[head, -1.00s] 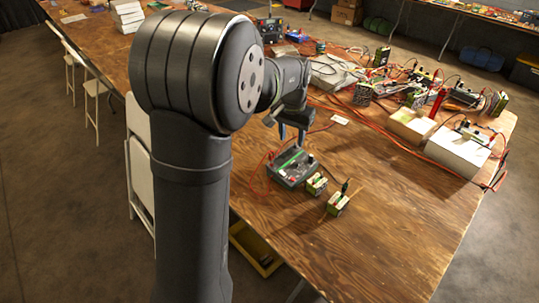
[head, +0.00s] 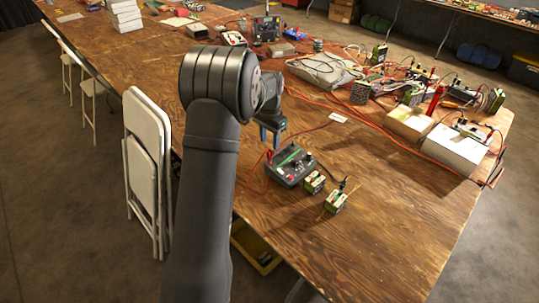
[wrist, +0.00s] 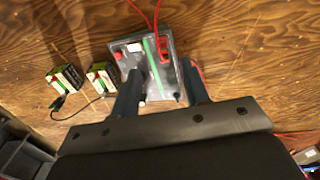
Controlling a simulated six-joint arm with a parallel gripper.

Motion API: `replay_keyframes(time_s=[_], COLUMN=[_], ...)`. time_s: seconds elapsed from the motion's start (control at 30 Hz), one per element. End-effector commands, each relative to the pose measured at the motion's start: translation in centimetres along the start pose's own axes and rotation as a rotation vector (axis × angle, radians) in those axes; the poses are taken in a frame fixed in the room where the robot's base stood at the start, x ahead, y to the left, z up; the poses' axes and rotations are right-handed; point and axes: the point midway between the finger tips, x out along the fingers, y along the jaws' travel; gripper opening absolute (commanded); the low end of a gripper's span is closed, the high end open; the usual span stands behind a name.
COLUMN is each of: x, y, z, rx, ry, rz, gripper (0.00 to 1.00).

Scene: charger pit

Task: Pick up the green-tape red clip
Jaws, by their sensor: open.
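The dark charger box (head: 287,170) with a green stripe on top sits on the wooden table; it also shows in the wrist view (wrist: 128,58). A red clip (wrist: 163,48) with a red lead lies at the charger's stripe, between and just beyond my fingertips. Whether it bears green tape is unclear. Another red piece (wrist: 197,69) shows beside my right finger, partly hidden. In the head view, red (head: 269,156) shows at the charger's left edge. My gripper (wrist: 161,70) is open and empty, over the charger; it shows above the charger in the head view (head: 271,137).
Two small green-and-white batteries (head: 313,183) (head: 336,202) stand right of the charger, the farther one with a black clip. White boxes (head: 457,150), red cables (head: 380,135) and equipment crowd the back right. The table's front right is clear.

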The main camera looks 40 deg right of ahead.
Motion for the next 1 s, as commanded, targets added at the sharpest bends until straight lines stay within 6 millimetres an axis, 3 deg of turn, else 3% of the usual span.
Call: replay_keyframes(time_s=[0.37, 0.6, 0.87, 1.0], x=[2.9, 6.4, 6.9, 6.9], y=[-0.1, -0.4, -0.5, -0.5], z=[-0.1, -0.4, -0.4, -0.4], rx=[-0.001, 0.000, 0.000, 0.000], ry=[-0.002, -0.002, 0.001, 0.001], rz=[0.001, 0.001, 0.000, 0.000], gripper=[0.42, 0.42, 0.42, 0.16])
